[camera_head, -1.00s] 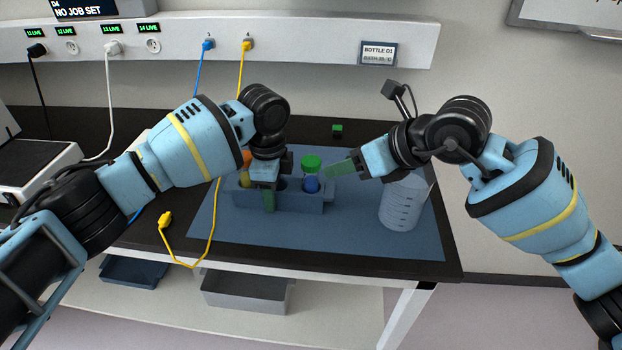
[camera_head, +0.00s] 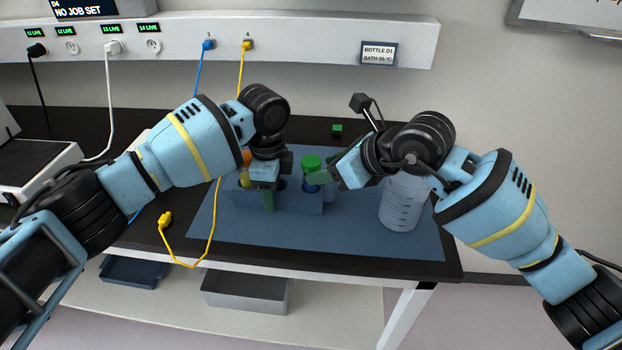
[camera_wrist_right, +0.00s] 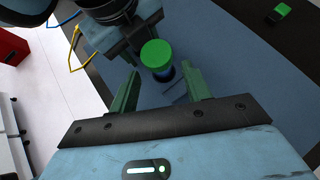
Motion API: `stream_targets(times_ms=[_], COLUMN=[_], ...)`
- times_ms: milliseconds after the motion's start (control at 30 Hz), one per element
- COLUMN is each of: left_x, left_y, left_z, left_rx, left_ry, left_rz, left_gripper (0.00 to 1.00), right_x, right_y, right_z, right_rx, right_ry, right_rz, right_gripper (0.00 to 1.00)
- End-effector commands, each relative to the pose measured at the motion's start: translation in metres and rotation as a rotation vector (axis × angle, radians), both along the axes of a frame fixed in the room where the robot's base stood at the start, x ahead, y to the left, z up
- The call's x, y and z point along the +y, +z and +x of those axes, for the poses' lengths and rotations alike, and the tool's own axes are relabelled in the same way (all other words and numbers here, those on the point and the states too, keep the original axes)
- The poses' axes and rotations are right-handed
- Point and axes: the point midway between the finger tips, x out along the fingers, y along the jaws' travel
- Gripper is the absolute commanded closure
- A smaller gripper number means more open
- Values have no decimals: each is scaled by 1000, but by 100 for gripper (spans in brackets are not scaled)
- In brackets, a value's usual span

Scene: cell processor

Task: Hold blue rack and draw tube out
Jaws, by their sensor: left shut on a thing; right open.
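The blue rack (camera_head: 305,204) stands on the blue mat (camera_head: 345,237). My left gripper (camera_head: 268,198) is shut on the rack's front wall from above. A tube with a green cap (camera_head: 311,163) stands upright in the rack's right part. A yellowish tube with an orange cap (camera_head: 246,158) is at the left end, partly hidden by my left gripper. My right gripper (camera_head: 318,179) is open at the green-capped tube. In the right wrist view the green cap (camera_wrist_right: 156,54) shows beyond and between the open green fingers, not clasped.
A clear graduated bottle (camera_head: 401,208) stands right of the rack, partly behind my right arm. A small green-topped block (camera_head: 337,129) lies at the back. A yellow cable (camera_head: 212,225) runs down the left side. Grey bins (camera_head: 245,291) sit on the lower shelf.

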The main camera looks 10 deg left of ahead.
Motion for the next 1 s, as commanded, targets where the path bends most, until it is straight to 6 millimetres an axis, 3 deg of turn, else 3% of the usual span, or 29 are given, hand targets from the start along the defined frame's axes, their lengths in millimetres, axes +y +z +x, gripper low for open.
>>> stream_targets(times_ms=[300, 767, 1000], left_x=[0, 0, 0], left_y=[1, 1, 1], left_z=[0, 0, 0], left_rx=[-1, -1, -1], left_ry=[0, 0, 0], left_rz=[-1, -1, -1], left_gripper=[98, 98, 98], right_x=[22, 27, 26], right_y=[-19, -23, -23], right_z=[12, 15, 15], right_rx=[0, -1, -1], right_ry=[1, 1, 1], right_rz=[1, 0, 0], right_gripper=[52, 52, 83])
